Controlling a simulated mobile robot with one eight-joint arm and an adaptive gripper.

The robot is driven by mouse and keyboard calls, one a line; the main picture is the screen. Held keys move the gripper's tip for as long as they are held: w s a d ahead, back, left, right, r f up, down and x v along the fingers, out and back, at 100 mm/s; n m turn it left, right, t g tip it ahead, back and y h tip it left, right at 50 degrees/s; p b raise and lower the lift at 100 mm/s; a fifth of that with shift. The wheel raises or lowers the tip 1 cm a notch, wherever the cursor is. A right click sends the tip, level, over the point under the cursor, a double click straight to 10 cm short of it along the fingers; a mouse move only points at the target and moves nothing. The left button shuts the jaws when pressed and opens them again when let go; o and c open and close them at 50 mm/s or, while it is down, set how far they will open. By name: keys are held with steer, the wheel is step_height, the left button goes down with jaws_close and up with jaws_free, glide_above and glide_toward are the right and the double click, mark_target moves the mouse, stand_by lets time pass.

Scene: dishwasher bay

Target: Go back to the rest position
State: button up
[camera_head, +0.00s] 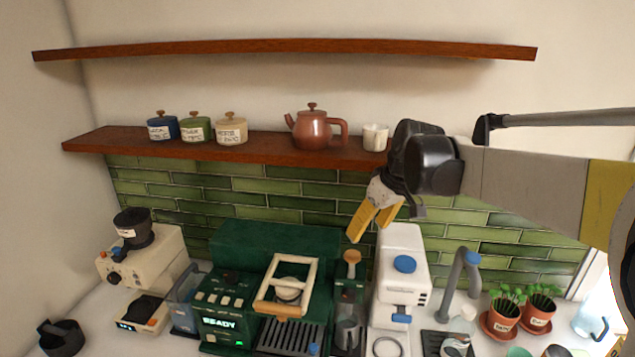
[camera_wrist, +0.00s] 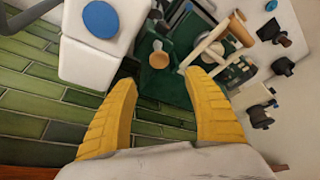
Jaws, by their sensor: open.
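My gripper (camera_head: 371,222) hangs in the air in front of the green tiled wall, just below the lower shelf. Its yellow fingers point down and to the left in the head view. In the wrist view my gripper (camera_wrist: 163,108) has its two fingers spread apart, with nothing between them. My arm reaches in from the right side of the head view. The fingers are above the counter machines and touch nothing that I can see.
The lower shelf (camera_head: 270,150) holds several canisters, a teapot (camera_head: 312,130) and a white cup (camera_head: 376,137). Below stand a grinder (camera_head: 140,265), a green machine (camera_head: 225,308), a white machine (camera_head: 401,275), a grey tap (camera_head: 462,270) and potted plants (camera_head: 537,318). Free air lies above the counter.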

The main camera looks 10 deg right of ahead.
steer(key=s+a+f+m+t+h+b, duration=0.2)
steer(key=s+f+m+b, duration=0.3)
steer(key=s+f+b, duration=1.7)
steer(key=s+f+t, duration=0.1)
steer(key=s+f, duration=0.2)
steer(key=f, duration=0.3)
steer(key=shift+s+f+b, duration=0.2)
steer(key=shift+f+b, duration=0.15)
steer(key=shift+b, duration=0.05)
